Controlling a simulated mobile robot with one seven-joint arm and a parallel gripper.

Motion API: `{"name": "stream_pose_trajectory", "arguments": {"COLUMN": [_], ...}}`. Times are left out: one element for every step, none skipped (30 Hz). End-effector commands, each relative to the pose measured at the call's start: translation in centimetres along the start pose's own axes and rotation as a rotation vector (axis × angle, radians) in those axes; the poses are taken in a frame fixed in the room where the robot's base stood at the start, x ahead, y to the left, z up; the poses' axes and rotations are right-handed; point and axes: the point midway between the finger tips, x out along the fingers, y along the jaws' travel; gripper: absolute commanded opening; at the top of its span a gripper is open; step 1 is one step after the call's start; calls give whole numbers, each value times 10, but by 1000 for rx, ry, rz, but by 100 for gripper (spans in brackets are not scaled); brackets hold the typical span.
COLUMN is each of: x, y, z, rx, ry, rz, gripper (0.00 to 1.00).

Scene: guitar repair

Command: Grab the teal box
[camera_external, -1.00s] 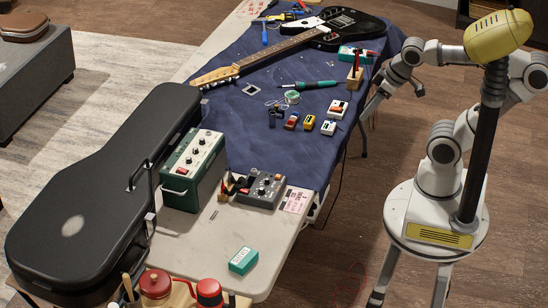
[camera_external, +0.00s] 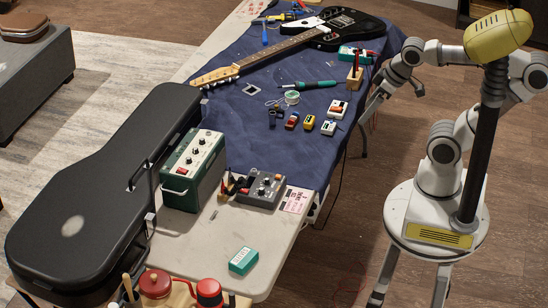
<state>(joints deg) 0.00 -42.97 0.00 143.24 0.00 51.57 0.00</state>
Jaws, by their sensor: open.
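A small teal box (camera_external: 243,261) with a pale label lies on the bare near end of the table, close to its right corner. A second teal item (camera_external: 352,54) sits at the table's far right edge beside the guitar body, partly behind the dark and red tools there. My gripper (camera_external: 366,114) hangs at the right edge of the table, below that second teal item and far from the near teal box. It is small in view; it is open with nothing seen between its fingers.
A green amplifier (camera_external: 193,170) and a grey pedal (camera_external: 262,189) stand behind the near teal box. Several small pedals, a soldering iron (camera_external: 308,86) and a black guitar (camera_external: 335,27) lie on the blue cloth (camera_external: 270,145). A black guitar case (camera_external: 105,205) lies left; red-lidded jars (camera_external: 155,284) stand in front.

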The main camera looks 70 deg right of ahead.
Motion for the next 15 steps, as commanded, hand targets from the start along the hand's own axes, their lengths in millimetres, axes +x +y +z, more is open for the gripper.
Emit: {"name": "stream_pose_trajectory", "arguments": {"x": [0,0,1,3,6,10,15,20,28,35,43,53,60,68,78], "y": [0,0,0,-1,-2,-4,-6,-9,-13,-16,-19,-24,-28,-32,-37], "z": [0,0,0,0,0,0,0,0,0,0,0,-1,-2,-2,-4], "rx": [0,1,4,10,19,34,50,70,101,129,159,201,234,268,313], "ry": [0,-1,-4,-9,-17,-33,-47,-66,-95,-118,-144,-179,-205,-231,-265], "rz": [0,0,-2,-5,-10,-19,-27,-38,-55,-68,-83,-104,-120,-135,-157], "gripper": [98,98,98,98,98,98,98,98,98,98,98,98,98,98,98]}}
